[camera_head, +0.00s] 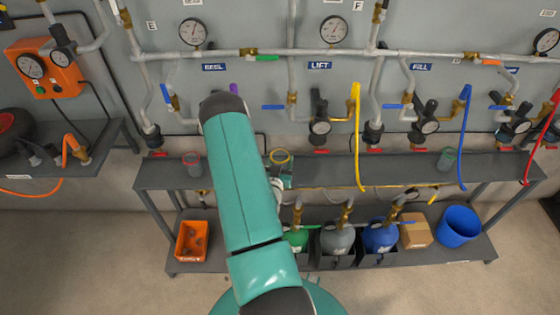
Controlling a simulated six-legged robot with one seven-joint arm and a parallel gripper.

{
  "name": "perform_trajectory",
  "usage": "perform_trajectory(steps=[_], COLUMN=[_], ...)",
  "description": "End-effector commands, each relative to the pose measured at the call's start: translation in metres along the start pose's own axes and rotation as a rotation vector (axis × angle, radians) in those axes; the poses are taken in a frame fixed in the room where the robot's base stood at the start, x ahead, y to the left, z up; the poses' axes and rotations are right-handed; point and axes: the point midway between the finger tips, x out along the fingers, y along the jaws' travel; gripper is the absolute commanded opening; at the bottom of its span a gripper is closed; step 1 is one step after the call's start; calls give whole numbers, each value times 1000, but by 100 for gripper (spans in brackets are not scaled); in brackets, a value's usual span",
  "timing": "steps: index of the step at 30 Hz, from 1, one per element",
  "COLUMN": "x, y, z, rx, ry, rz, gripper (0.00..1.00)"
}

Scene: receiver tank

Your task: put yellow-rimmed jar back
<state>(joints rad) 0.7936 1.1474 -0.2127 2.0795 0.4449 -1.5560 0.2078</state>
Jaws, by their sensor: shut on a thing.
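The yellow-rimmed jar (280,157) shows just right of my teal arm, in front of or above the grey bench's upper shelf. Its rim is clear to see; its lower part is partly covered. My gripper (282,178) is at the jar, shut on it. The arm hides much of the gripper, and the fingers are too small to make out. I cannot tell whether the jar touches the shelf. A red-rimmed jar (191,163) stands on the shelf at the left, and a green-rimmed jar (447,158) stands at the right.
The long grey bench (330,172) has bare shelf between the jars. Yellow (358,130) and blue (464,130) hoses hang over its front edge. Pipes, valves and gauges (334,31) line the wall behind. Below are an orange bin (192,240), several tanks (338,239), a box (415,231) and a blue bucket (458,226).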

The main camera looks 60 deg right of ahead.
Motion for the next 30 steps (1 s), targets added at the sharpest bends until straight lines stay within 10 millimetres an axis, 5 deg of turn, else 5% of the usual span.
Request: perform_trajectory(steps=[8, 23, 30], x=[59, 57, 65], y=[-14, -13, -16], z=[0, 66, 70], rx=[1, -1, 1], ry=[2, -1, 0], rz=[0, 0, 0], gripper=[22, 22, 22])
